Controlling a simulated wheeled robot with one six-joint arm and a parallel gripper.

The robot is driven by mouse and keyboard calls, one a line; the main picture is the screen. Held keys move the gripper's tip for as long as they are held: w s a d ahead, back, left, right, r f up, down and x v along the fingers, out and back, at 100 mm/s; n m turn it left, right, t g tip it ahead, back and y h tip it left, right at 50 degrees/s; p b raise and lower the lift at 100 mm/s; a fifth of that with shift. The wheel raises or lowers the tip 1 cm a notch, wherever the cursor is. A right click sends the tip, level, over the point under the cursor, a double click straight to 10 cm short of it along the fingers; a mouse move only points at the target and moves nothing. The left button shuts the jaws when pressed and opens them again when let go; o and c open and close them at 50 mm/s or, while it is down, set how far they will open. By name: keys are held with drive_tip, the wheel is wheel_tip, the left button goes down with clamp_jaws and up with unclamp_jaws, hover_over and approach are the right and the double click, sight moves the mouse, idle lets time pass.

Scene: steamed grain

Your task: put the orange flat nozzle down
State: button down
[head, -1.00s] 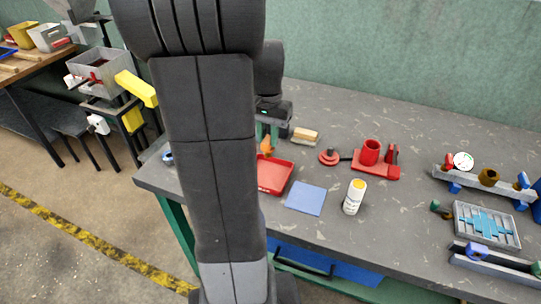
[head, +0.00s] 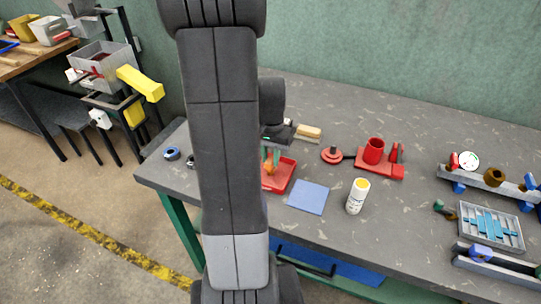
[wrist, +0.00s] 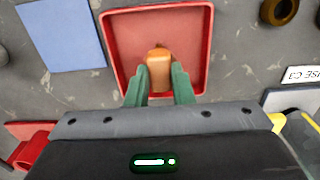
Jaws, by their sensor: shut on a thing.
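The orange flat nozzle (wrist: 158,70) is between the green fingers of my gripper (wrist: 160,86) in the wrist view. My gripper is shut on it, over the red tray (wrist: 199,30). In the head view the nozzle (head: 268,167) shows as a small orange patch at the tray (head: 283,181), partly hidden by my arm. I cannot tell whether the nozzle touches the tray floor.
A brush (head: 308,132) and a red fixture (head: 379,165) are behind. Small ring parts (head: 172,153) lie at the left.

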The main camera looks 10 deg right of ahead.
sight(270, 160)
drive_tip(key=shift+f, duration=0.2)
drive_tip(key=c, duration=1.3)
unclamp_jaws()
drive_tip(key=shift+r, duration=0.1)
drive_tip(key=shift+o, duration=0.2)
wheel_tip(270, 160, up, 12)
drive_tip(key=shift+r, duration=0.2)
drive_tip(key=shift+f, duration=0.15)
wheel_tip(270, 160, down, 12)
drive_tip(key=shift+r, duration=1.25)
